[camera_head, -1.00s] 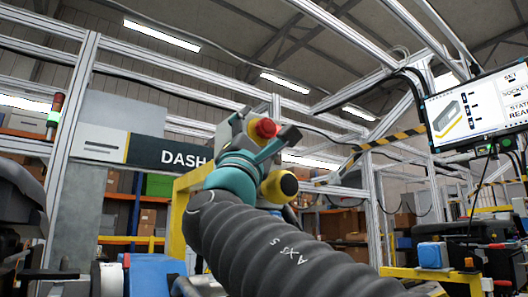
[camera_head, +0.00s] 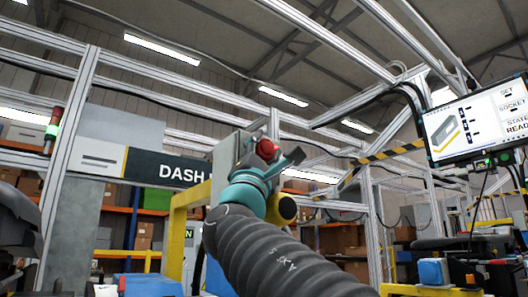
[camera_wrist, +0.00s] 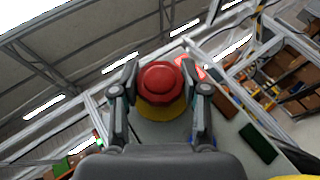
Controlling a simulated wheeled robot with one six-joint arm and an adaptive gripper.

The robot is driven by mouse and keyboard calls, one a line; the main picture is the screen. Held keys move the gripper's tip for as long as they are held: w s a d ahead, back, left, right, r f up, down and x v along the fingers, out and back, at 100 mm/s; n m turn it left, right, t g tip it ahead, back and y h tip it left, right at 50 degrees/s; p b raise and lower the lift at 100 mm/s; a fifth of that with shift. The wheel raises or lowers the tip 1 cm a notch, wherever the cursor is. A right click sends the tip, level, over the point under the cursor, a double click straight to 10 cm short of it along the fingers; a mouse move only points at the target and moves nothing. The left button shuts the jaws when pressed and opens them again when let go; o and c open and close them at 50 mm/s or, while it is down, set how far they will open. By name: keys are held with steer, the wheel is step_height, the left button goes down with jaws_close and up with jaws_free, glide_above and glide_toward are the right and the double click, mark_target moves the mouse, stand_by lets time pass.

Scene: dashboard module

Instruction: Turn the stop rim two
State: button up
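The red stop rim (camera_wrist: 161,82) is a round red knob on a yellow base (camera_wrist: 160,111), in the middle of the wrist view. My gripper (camera_wrist: 161,78) has one finger on each side of it, and both finger pads appear to meet its edge. In the head view the red knob (camera_head: 267,149) shows at the right side of a grey box, just above my teal wrist. One dark finger of my gripper (camera_head: 282,158) shows to its right; the other finger is hard to make out there. The contact itself is too small to see in the head view.
A yellow frame (camera_head: 177,235) stands beside the grey box. A screen (camera_head: 477,120) hangs at right, with a blue block (camera_head: 432,271) below it. Aluminium posts and a yellow-black striped bar (camera_head: 390,150) surround the area. A signal light (camera_head: 53,123) stands at left.

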steer(key=shift+r+p, duration=0.1)
steer(key=shift+p, duration=0.2)
steer(key=shift+c, duration=0.2)
steer(key=shift+r+m+g+h+p, duration=0.1)
steer(key=shift+m+g+h+p, duration=0.6)
steer(key=shift+m+g, duration=0.15)
steer(key=m+g+h+p, duration=0.1)
steer(key=m+g+p, duration=0.1)
steer(key=shift+a+r+m+g, duration=0.1)
steer(key=shift+m+g, duration=0.15)
steer(key=shift+g, duration=0.1)
steer(key=shift+f+m+g+p, duration=0.15)
steer(key=shift+m+g+p, duration=0.5)
steer(key=shift+g, duration=0.2)
steer(key=shift+f+m+g+p, duration=0.15)
steer(key=shift+m+g+p, duration=0.45)
steer(key=shift+g, duration=0.25)
